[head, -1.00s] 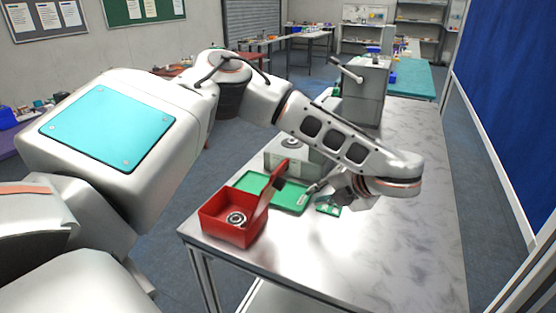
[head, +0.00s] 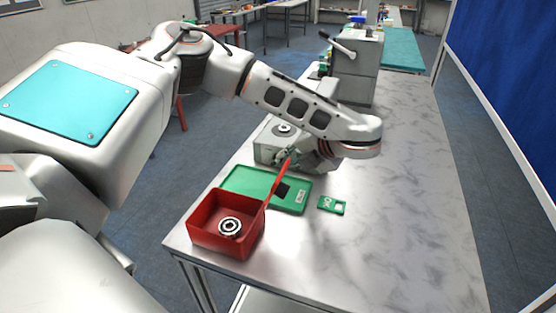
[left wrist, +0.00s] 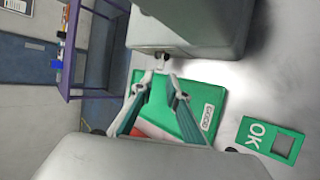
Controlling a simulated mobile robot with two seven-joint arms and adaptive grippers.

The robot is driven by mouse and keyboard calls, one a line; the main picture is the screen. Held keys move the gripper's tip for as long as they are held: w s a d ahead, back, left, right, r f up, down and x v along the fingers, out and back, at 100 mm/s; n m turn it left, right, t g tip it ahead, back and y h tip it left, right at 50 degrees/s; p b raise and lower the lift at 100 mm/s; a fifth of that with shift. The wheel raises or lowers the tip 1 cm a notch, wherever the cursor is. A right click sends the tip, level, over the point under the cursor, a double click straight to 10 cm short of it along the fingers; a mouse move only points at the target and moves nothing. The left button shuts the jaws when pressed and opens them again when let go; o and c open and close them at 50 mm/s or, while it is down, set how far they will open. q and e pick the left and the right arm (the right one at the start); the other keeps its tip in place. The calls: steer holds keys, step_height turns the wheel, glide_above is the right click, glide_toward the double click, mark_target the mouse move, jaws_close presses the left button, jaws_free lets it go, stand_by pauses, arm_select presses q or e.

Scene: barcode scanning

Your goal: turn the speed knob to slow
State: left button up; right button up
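My left gripper (head: 292,158) is at that face in the head view. In the left wrist view its two fingers (left wrist: 161,76) are apart, with the tips just short of the small part and roughly either side of it. Contact cannot be made out. My right gripper is not in view.
A green mat (head: 242,180) and a small green OK card (head: 332,205) lie nearby. A grey machine with a lever (head: 356,72) stands behind. The table's right side is clear.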

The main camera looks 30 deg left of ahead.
mark_target(277, 162)
arm_select(q)
steer(key=shift+x, duration=2.6)
jaws_close()
